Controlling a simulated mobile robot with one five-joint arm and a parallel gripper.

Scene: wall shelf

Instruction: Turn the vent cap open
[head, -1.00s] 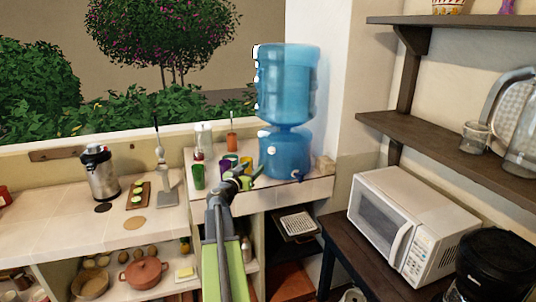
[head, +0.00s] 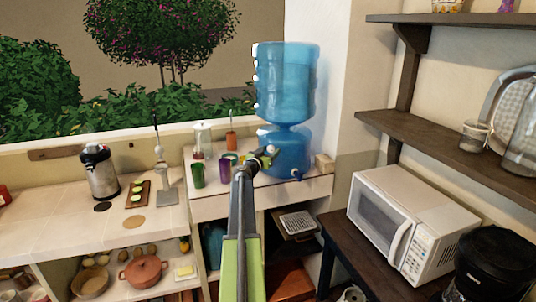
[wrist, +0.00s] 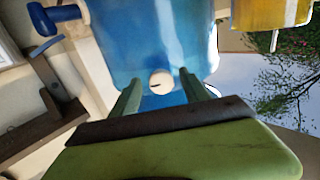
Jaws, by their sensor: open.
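The vent cap (wrist: 160,83) is a small round white knob with a dark slot, on the blue dispenser base (wrist: 150,35). In the wrist view it shows between the two green fingers of my gripper (wrist: 160,77), which are open and apart on either side of it. I cannot tell whether they touch it. The slot looks nearly level in this view. In the head view, my gripper (head: 267,156) is at the front of the blue dispenser (head: 290,150), and the cap (head: 270,149) is partly covered by it.
A blue tap (head: 296,173) sticks out low on the dispenser; it also shows in the wrist view (wrist: 48,20). Purple (head: 224,172) and green (head: 197,175) cups stand left of my arm. A microwave (head: 405,230) stands at the right below wooden shelves (head: 440,135).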

